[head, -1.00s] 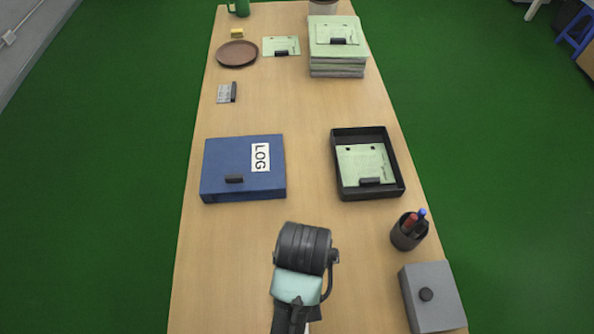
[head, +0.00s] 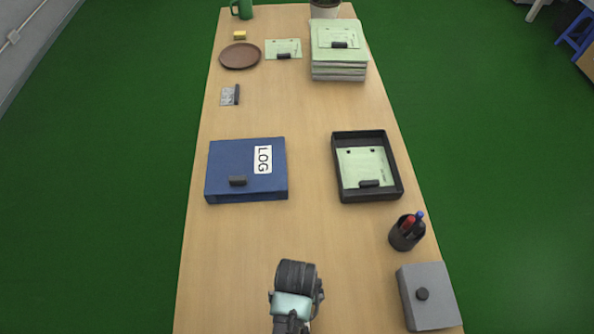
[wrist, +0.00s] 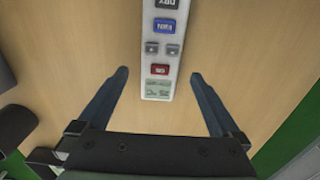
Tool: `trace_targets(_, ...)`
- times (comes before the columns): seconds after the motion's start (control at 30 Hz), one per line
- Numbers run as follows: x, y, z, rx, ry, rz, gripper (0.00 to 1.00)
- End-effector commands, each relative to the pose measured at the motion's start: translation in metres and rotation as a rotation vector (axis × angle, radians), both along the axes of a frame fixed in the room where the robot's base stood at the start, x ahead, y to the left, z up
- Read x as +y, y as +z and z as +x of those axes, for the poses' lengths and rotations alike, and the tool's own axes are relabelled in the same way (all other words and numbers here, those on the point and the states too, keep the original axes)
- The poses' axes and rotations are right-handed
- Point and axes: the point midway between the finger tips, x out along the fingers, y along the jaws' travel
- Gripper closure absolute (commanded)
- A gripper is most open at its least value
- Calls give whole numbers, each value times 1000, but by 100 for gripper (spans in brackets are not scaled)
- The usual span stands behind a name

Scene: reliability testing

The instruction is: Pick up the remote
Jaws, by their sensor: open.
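The remote (wrist: 161,50) is a narrow pale device in the wrist view, lying on the wooden table. It has a dark button marked DRY, a blue button, two small grey buttons, a red button and a greenish display at its near end. My gripper (wrist: 160,75) is open and empty, with one finger on each side of the remote's near end and clear gaps between. I cannot tell its exact height above the table. In the head view my arm's end is at the bottom middle; the fingertips and remote are hidden there.
A blue LOG binder (head: 225,158), a black tray (head: 396,180) holding a clipped paper, a pen cup (head: 402,241) and a grey box (head: 432,310) stand around. A plate (head: 240,56) and paper stack (head: 338,72) are farther back. The table's middle (head: 300,110) is clear.

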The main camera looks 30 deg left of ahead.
Motion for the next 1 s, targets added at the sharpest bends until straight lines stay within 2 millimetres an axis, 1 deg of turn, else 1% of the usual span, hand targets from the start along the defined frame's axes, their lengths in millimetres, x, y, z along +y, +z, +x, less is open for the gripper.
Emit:
trace_targets(0.1,0,-18,-1,2,0,0,0)
trace_targets(0.2,0,-27,0,-1,0,1,0)
trace_targets(0.3,0,-30,-1,0,-1,0,0)
trace_targets(0.5,0,-30,-1,-1,0,1,0)
trace_targets(0.57,0,-30,-1,-1,0,1,11)
trace_targets(0.6,0,-30,-1,-1,0,1,18)
trace_targets(0.77,0,-30,-1,-1,0,1,47)
trace_targets(0.8,0,-30,-1,-1,0,1,54)
trace_targets(0.87,0,-30,-1,-1,0,1,65)
trace_targets(1.0,0,-30,-1,-1,0,1,90)
